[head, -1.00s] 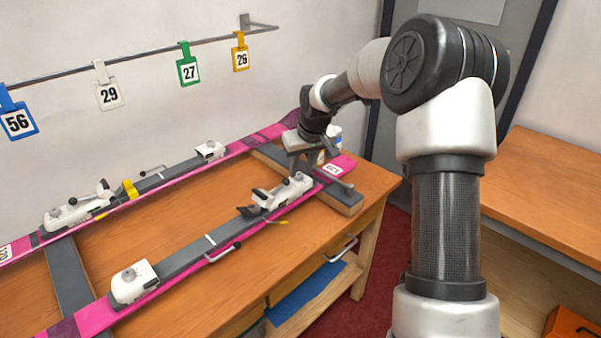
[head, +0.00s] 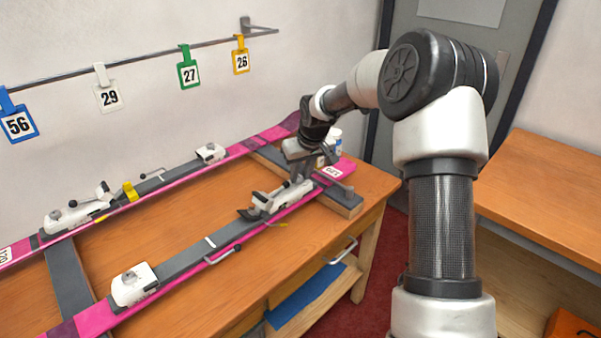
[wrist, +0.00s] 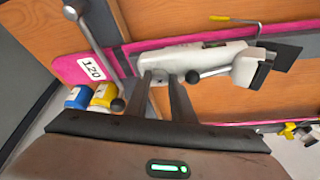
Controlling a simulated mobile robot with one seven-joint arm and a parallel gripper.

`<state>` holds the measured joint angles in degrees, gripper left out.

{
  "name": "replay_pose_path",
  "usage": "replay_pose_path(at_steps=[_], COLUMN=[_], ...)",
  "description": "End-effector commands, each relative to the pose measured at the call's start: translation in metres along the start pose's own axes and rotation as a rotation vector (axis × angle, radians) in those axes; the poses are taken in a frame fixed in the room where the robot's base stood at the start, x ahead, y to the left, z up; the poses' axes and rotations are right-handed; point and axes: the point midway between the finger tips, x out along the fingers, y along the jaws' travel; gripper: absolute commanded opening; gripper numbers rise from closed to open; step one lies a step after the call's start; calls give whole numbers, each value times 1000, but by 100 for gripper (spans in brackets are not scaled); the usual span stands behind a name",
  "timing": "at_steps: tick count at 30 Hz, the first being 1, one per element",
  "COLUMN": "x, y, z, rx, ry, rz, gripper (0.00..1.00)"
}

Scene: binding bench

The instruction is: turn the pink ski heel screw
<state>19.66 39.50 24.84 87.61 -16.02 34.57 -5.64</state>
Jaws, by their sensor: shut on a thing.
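The near pink ski (head: 98,318) lies on grey rests on the bench. It also shows in the wrist view (wrist: 120,62), with a white "120" label. Its white heel piece (head: 268,203) stands near the labelled end and also shows in the wrist view (wrist: 207,57). My gripper (head: 300,180) points down at the labelled end of this heel piece. In the wrist view my gripper (wrist: 160,76) has its two fingers close together, shut on the heel screw (wrist: 160,80). The fingers mostly hide the screw, so its angle cannot be read.
A second pink ski (head: 165,181) lies behind, along the wall. A blue-capped jar (wrist: 77,98) and a yellow one (wrist: 104,96) stand close to my gripper. Number tags (head: 188,74) hang from a wall rail.

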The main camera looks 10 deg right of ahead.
Motion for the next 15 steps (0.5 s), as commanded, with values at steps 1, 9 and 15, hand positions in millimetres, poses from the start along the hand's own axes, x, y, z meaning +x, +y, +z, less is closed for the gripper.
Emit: replay_pose_path(at_steps=[1, 9, 15], x=[-2, -4, -3], y=[1, 4, 5], z=[-1, -2, -2], rx=[-13, -173, -345], ry=[-1, 0, 1], rz=[-8, -76, -148], gripper=[0, 0, 0])
